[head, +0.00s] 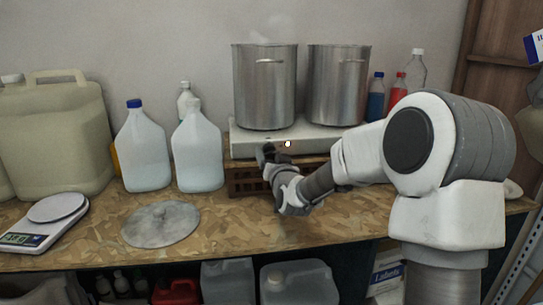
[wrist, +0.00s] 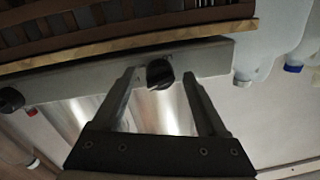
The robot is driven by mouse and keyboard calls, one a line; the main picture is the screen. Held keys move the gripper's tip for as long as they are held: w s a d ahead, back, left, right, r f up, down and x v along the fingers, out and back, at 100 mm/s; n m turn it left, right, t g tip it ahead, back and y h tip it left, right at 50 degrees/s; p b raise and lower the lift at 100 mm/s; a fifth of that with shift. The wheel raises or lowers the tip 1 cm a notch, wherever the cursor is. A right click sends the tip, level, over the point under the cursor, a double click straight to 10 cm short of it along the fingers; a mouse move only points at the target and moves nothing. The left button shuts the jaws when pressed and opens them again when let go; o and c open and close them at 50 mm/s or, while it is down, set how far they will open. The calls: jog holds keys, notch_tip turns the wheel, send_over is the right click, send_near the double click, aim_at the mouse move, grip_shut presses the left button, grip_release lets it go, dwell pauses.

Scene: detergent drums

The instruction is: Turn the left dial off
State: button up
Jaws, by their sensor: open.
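A pale hotplate (head: 243,143) stands on a wooden crate on the bench, with two steel pots on it. In the wrist view, which is turned upside down, its front panel (wrist: 215,56) carries two black dials. The left dial (wrist: 159,70) is between my fingertips. The right dial (wrist: 11,99) is at the picture's left edge. My gripper (head: 268,152) is at the hotplate's front, left of its middle, and hides the left dial in the head view. In the wrist view my gripper (wrist: 158,79) is open, its fingers either side of the left dial; I cannot tell whether they touch it.
The left pot (head: 265,90) has faint steam above it; the right pot (head: 337,88) stands beside it. Clear jugs (head: 145,150) and a large canister (head: 55,135) stand left. A round lid (head: 160,224) and a scale (head: 45,222) lie in front. Bottles (head: 397,90) stand right.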

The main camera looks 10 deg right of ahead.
grip_shut()
dwell(0.4)
jog(key=shift+b, duration=0.3)
jog(key=shift+a+f+n+b, duration=0.1)
jog(key=shift+f+n+b, duration=0.05)
jog(key=shift+n+b, duration=0.9)
jog(key=n+b, duration=0.4)
jog(key=shift+b, duration=0.3)
jog(key=n+b, duration=0.3)
jog(key=n, duration=0.1)
jog(key=shift+n, duration=0.25)
jog(key=shift+r+n+g+h+b, duration=0.15)
jog(key=shift+n+b, duration=0.35)
jog(key=shift+n, duration=0.25)
jog(key=shift+r+n+g+h+b, duration=0.15)
jog(key=shift+n+b, duration=0.35)
jog(key=shift+n, duration=0.25)
